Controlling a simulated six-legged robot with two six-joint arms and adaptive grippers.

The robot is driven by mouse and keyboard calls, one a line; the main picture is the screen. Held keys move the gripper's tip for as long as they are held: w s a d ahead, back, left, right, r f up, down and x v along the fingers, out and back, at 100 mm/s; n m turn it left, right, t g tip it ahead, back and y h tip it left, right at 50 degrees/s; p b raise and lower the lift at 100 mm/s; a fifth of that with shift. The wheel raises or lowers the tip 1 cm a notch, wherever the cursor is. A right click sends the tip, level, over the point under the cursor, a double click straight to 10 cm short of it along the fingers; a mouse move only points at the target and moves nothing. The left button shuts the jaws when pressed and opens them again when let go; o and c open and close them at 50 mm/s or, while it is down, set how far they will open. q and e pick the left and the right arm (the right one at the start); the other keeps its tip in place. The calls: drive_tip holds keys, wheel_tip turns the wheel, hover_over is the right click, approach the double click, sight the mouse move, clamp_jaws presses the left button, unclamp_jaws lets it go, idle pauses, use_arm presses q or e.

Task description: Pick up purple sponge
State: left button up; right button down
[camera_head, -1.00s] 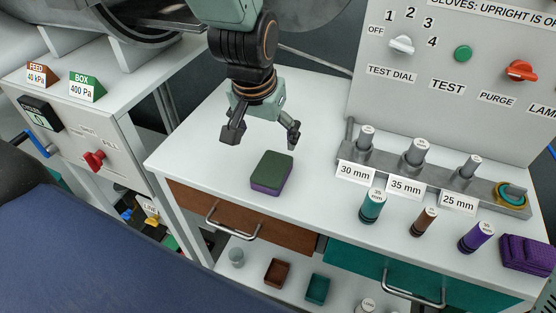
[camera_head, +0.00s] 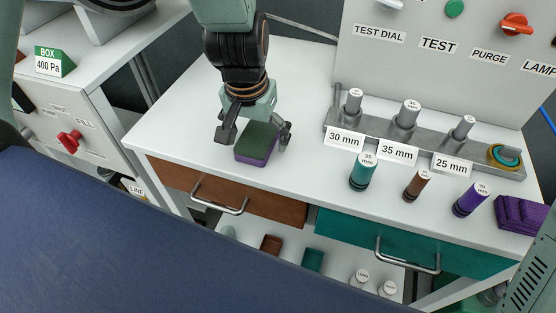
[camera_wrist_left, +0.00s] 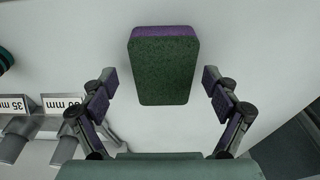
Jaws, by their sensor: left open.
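The purple sponge (camera_head: 257,144) lies flat on the white table, with a dark green top and a purple lower layer. My left gripper (camera_head: 255,136) is open above it, one finger to each side in the head view. In the left wrist view the sponge (camera_wrist_left: 163,65) is centred in front of the open, empty left gripper (camera_wrist_left: 159,78), with clear gaps to both fingers. I cannot tell the exact height of the fingertips over the table. My right gripper is not in view.
A grey rack (camera_head: 425,146) with upright pegs stands right of the sponge. Teal (camera_head: 362,172), brown (camera_head: 417,186) and purple (camera_head: 471,200) cylinders stand before it, with a purple ribbed block (camera_head: 520,213) at far right. The white table (camera_head: 180,120) is clear left of the sponge.

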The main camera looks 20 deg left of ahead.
sight(256, 137)
use_arm(q)
drive_tip(key=shift+w+a+f, duration=0.3)
drive_tip(key=shift+a+f, duration=0.05)
drive_tip(key=shift+f, duration=0.15)
drive_tip(key=shift+s+d+r, duration=0.15)
drive_tip(key=shift+s+d, duration=0.05)
drive_tip(key=shift+d, duration=0.05)
drive_tip(key=c, duration=0.4)
drive_tip(key=shift+w+a, duration=0.1)
drive_tip(key=shift+a, duration=0.1)
drive_tip(key=c, duration=0.4)
drive_tip(key=shift+d, duration=0.1)
drive_tip(key=shift+c, duration=0.3)
wheel_tip(256, 137, up, 9)
drive_tip(key=p, duration=0.3)
drive_tip(key=shift+w+r+p, duration=0.1)
drive_tip(key=shift+r+p, duration=0.2)
drive_tip(key=shift+r, duration=0.2)
